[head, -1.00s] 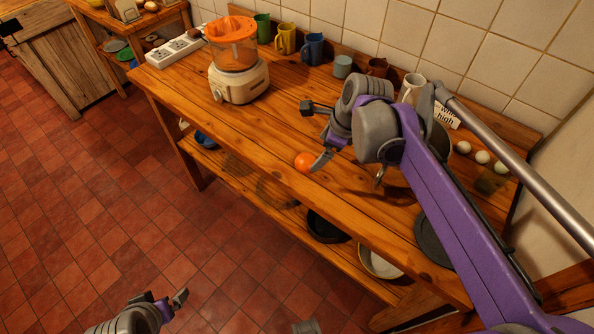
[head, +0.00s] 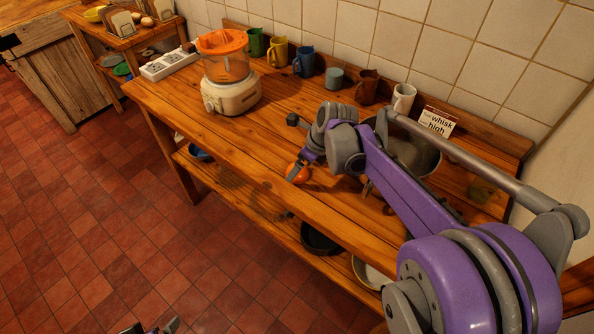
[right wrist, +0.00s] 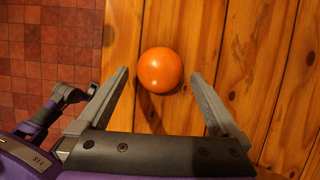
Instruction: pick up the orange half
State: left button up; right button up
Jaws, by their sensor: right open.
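A round orange thing (head: 302,175) lies on the wooden table top near its front edge; in the head view a finger partly covers it. In the right wrist view it shows whole as a ball (right wrist: 160,70), with no cut face visible. My right gripper (head: 330,179) is open, with nothing held. In the right wrist view its fingers (right wrist: 159,76) stand on either side of the orange's near part, with gaps on both sides. My left gripper (head: 150,328) barely shows at the bottom edge; its jaws cannot be made out.
A blender with an orange top (head: 232,92) stands on the table (head: 190,104) at the left. Mugs, including a blue one (head: 304,62), line the back. A metal bowl (head: 415,152) and a sign (head: 436,122) are behind my right arm. Pans sit on the lower shelf.

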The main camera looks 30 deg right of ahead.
jog(key=shift+x, duration=1)
jog(key=shift+c, duration=0.2)
jog(key=shift+r, duration=0.1)
jog(key=c, duration=1.3)
